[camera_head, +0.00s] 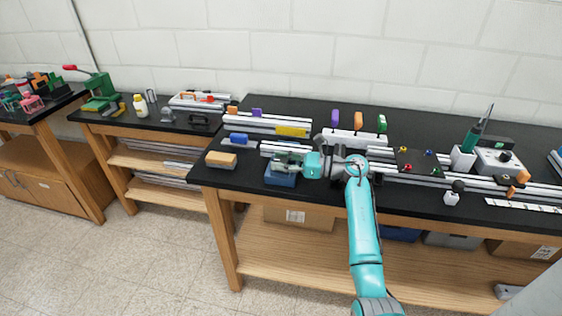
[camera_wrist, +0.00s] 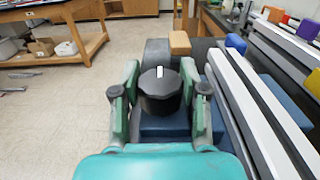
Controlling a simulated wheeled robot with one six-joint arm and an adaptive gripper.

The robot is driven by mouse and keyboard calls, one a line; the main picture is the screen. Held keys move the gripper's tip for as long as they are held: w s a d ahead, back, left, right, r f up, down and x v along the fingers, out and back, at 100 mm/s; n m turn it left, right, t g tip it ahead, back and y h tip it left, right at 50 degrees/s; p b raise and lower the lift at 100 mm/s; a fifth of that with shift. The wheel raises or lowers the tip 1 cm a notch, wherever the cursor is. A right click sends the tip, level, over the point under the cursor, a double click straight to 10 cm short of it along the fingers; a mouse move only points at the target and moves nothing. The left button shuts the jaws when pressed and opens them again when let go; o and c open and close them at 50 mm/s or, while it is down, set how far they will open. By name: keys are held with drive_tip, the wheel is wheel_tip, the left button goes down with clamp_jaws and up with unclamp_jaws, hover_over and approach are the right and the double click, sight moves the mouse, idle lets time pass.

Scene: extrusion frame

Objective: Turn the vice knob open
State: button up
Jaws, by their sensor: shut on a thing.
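The vice knob (camera_wrist: 160,92) is a black round knob with a white mark on top, seen in the middle of the wrist view. My gripper (camera_wrist: 160,95) has one finger on each side of it and is shut on it. Behind and below the knob is the blue vice body (camera_wrist: 165,126), partly hidden by the knob and fingers. In the head view the blue vice (camera_head: 280,178) sits at the front edge of the black bench, and my gripper (camera_head: 283,161) is over it. The knob is hidden there by the gripper.
Silver extrusion rails (camera_wrist: 262,95) run close along the right of my gripper in the wrist view. A tan block (camera_head: 221,159) and a blue block (camera_head: 238,138) lie left of the vice. Tool handles (camera_head: 358,122) stand behind. The floor in front is clear.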

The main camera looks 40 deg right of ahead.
drive_tip(key=shift+f, duration=0.1)
drive_tip(key=o, duration=1.2)
drive_tip(key=shift+c, duration=0.2)
drive_tip(key=v, duration=1.2)
